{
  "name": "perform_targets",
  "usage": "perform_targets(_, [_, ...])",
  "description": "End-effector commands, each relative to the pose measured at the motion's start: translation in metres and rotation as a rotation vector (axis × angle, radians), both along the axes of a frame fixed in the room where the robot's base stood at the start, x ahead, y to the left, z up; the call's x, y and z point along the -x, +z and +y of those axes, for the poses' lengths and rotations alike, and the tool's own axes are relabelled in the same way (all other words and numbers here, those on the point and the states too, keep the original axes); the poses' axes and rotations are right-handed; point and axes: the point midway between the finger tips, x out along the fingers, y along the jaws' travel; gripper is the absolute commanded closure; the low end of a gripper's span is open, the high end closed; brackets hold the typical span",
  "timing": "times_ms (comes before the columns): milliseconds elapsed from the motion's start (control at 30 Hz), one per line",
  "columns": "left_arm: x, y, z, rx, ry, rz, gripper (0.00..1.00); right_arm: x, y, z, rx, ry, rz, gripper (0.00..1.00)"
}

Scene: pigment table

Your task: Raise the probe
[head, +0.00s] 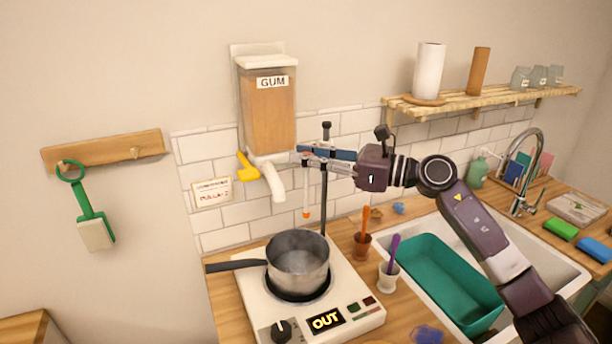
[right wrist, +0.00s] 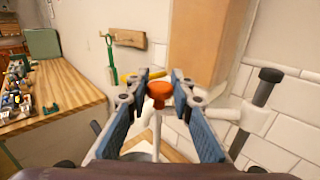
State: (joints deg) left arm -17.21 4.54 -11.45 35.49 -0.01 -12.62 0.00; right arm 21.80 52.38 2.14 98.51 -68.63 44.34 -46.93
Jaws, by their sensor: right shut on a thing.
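The probe (head: 306,190) is a thin pale rod with an orange tip, hanging upright in the head view with its tip above the pot's rim. Its orange-red knob (right wrist: 159,90) shows between my fingertips in the right wrist view. My right gripper (head: 303,153) is shut on the probe at its top. A dark upright stand (head: 324,205) is just right of the probe; its pale clamp (right wrist: 252,117) shows in the right wrist view. Whether the clamp touches the probe is hidden. The steel pot (head: 298,262) sits on the hotplate (head: 358,318), whose display reads OUT. My left gripper is out of view.
The GUM dispenser (head: 268,105) with its white spout and yellow lever (head: 247,168) is close left of my right gripper. Cups with an orange (head: 363,245) and a purple (head: 388,275) tool stand right of the hotplate. The sink (head: 545,260) is under my right arm.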

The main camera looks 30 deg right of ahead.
Motion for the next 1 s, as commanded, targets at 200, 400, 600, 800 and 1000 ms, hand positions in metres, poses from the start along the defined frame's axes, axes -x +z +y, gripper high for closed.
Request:
perform_targets(200, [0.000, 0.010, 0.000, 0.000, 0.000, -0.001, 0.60, 0.000, 0.032, 0.000, -0.001, -0.001, -0.002, 1.00])
perform_targets(400, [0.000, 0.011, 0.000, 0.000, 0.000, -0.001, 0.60, 0.000, 0.038, -0.001, -0.003, -0.001, -0.003, 1.00])
perform_targets(600, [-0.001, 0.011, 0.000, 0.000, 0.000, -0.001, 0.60, 0.000, 0.040, -0.002, -0.005, -0.004, -0.007, 1.00])
perform_targets(800, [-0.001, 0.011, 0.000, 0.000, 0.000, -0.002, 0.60, 0.000, 0.040, -0.001, -0.004, -0.004, -0.007, 0.64])
perform_targets(1000, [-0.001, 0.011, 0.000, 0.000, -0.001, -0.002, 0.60, 0.000, 0.037, -0.001, -0.002, -0.002, -0.002, 0.61])
